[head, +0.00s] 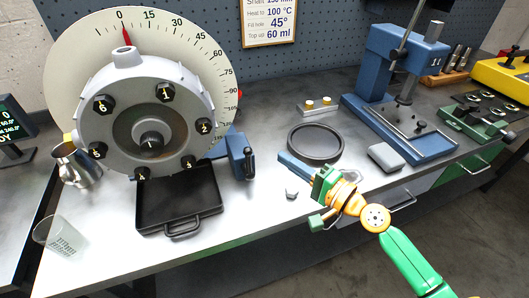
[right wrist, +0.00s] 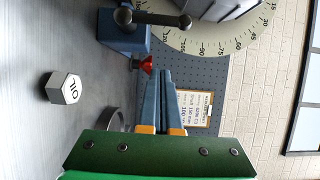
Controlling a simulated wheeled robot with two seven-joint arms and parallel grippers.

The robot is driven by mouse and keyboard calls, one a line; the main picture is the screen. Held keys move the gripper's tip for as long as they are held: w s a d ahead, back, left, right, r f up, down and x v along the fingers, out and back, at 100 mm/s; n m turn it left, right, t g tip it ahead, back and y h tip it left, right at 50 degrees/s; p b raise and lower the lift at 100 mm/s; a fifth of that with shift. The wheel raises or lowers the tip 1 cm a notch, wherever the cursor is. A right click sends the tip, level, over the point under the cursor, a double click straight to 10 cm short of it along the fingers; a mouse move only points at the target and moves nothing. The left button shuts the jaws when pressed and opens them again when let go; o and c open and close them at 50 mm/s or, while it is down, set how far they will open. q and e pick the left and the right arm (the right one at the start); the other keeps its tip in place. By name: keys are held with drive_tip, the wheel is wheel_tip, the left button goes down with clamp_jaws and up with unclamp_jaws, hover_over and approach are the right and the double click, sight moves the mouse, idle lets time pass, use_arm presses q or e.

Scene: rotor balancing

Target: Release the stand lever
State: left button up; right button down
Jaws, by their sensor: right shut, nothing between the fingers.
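The rotor (head: 165,120) is a grey round housing with several numbered bolts, in front of a white dial (head: 75,55). A blue stand block (head: 234,142) with a dark lever (head: 249,163) stands at its right side. In the right wrist view the lever (right wrist: 152,19) is a dark bar with ball ends on the blue block (right wrist: 124,42), and a red tip (right wrist: 147,64) shows below it. My right gripper (head: 283,158) is shut and empty, to the right of the lever and apart from it. Its blue fingers also show in the right wrist view (right wrist: 160,73). My left gripper is not in view.
A black tray (head: 150,218) lies under the rotor. A black round dish (head: 315,158) and a blue press (head: 432,148) stand behind and right. A glass beaker (head: 60,238) is front left.

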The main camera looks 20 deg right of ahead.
sight(247, 161)
drive_tip(key=a+p, duration=0.1)
drive_tip(key=w+a+p, duration=0.1)
drive_tip(key=a, duration=0.1)
drive_tip(key=a+p, duration=0.1)
drive_tip(key=a, duration=0.1)
drive_tip(key=shift+w+a, duration=0.15)
drive_tip(key=shift+w, duration=0.15)
drive_tip(key=shift+w, duration=0.1)
